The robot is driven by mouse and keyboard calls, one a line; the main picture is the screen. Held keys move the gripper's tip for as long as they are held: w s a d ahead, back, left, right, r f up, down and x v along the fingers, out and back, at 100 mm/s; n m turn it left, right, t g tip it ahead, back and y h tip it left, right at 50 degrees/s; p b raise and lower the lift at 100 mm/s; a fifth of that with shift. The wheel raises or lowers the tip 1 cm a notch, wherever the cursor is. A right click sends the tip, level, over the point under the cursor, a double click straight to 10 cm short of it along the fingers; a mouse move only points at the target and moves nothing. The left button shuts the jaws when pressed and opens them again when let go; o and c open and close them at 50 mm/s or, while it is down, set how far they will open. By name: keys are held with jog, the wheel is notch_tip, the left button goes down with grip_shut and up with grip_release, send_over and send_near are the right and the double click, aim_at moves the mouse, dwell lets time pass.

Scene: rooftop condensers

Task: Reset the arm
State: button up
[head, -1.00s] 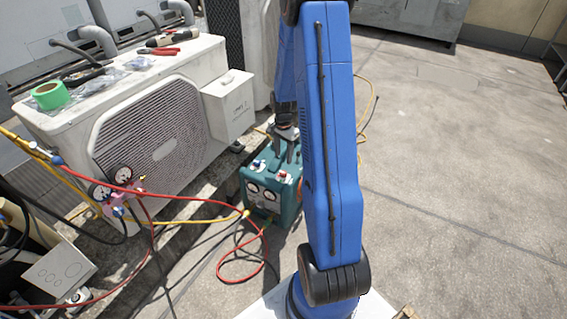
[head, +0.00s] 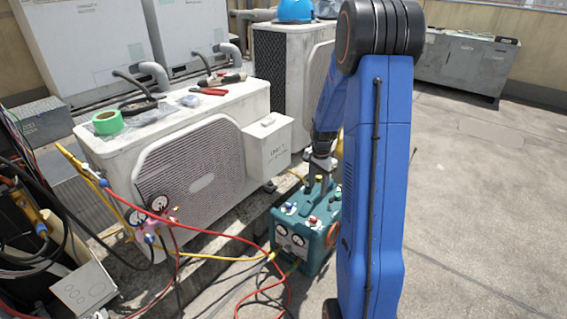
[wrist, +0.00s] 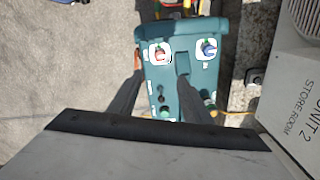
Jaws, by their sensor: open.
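My gripper (head: 320,181) hangs at the end of my blue arm, pointing down over the teal recovery machine (head: 297,254). In the wrist view its two dark fingers (wrist: 159,72) are spread apart with nothing held between them. The teal machine (wrist: 180,90) lies beneath them, with a red knob (wrist: 160,52) and a blue knob (wrist: 208,47) on its top. Whether the fingers touch the machine's top or handle, I cannot tell. My arm's upright link hides part of the machine's right side in the head view.
A white condenser unit (head: 200,165) stands left of the machine, with green tape (head: 107,122) and tools on top. Red (head: 225,225) and yellow hoses run from the gauges (head: 150,205) to the machine. Open concrete floor (head: 480,190) lies to the right.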

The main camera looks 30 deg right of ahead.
jog(key=s+a+r+n+t, duration=0.1)
jog(key=s+a+r+n, duration=0.35)
jog(key=a+r, duration=0.4)
jog(key=s+a+r+n+t, duration=0.1)
jog(key=s+a+r+n, duration=0.4)
jog(key=a+r, duration=0.4)
jog(key=s+a+r+n+t, duration=0.1)
jog(key=s+a+r+n, duration=0.2)
jog(key=s, duration=0.6)
jog(key=s+a+r+n+t, duration=0.1)
jog(key=s+a+r+n, duration=0.2)
jog(key=s, duration=0.7)
jog(key=shift+a+n+t, duration=0.4)
jog(key=shift+a+n, duration=0.05)
jog(key=shift+a, duration=0.75)
jog(key=shift+s, duration=0.1)
